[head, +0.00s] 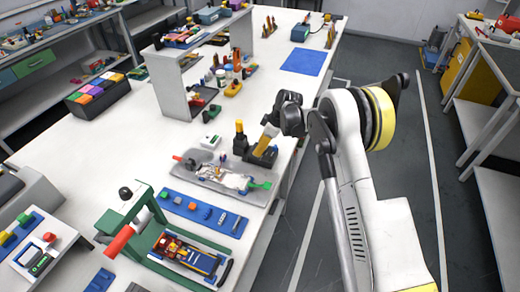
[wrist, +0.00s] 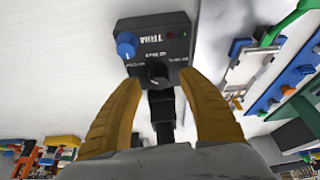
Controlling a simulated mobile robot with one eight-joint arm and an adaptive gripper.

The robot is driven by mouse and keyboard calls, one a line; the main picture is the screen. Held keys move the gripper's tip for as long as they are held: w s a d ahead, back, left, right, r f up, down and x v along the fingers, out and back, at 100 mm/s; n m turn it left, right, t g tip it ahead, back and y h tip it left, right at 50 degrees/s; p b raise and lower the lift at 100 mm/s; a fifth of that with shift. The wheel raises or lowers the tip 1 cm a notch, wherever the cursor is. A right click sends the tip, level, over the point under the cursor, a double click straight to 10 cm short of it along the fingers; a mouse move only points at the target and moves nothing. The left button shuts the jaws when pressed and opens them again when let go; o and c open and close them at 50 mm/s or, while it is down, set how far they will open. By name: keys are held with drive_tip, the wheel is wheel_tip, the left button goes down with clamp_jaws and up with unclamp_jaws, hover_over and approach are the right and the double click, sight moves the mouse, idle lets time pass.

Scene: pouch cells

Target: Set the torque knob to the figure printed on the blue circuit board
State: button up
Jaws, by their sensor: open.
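A black control box (wrist: 178,38) with white lettering shows in the wrist view. It carries a blue knob (wrist: 126,46) at its left and a black knob (wrist: 157,74) near its lower edge. I cannot tell which is the torque knob; the small print is not readable. My gripper (wrist: 162,79) is open, its yellow fingertips on either side of the black knob, with gaps visible. Contact is not clear. In the head view my gripper (head: 268,140) is over the black box (head: 262,156) at the bench's right edge. I cannot single out the blue circuit board or its figure.
A grey tray (head: 208,160) lies left of the box, and a blue strip with small parts (head: 230,221) lies nearer. A green frame (head: 150,225) with a red handle stands at the front. A blue mat (head: 303,61) lies farther back. White bench surface is bare at the left middle.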

drive_tip(key=shift+a+f, duration=0.1)
drive_tip(key=shift+f, duration=0.25)
clamp_jaws()
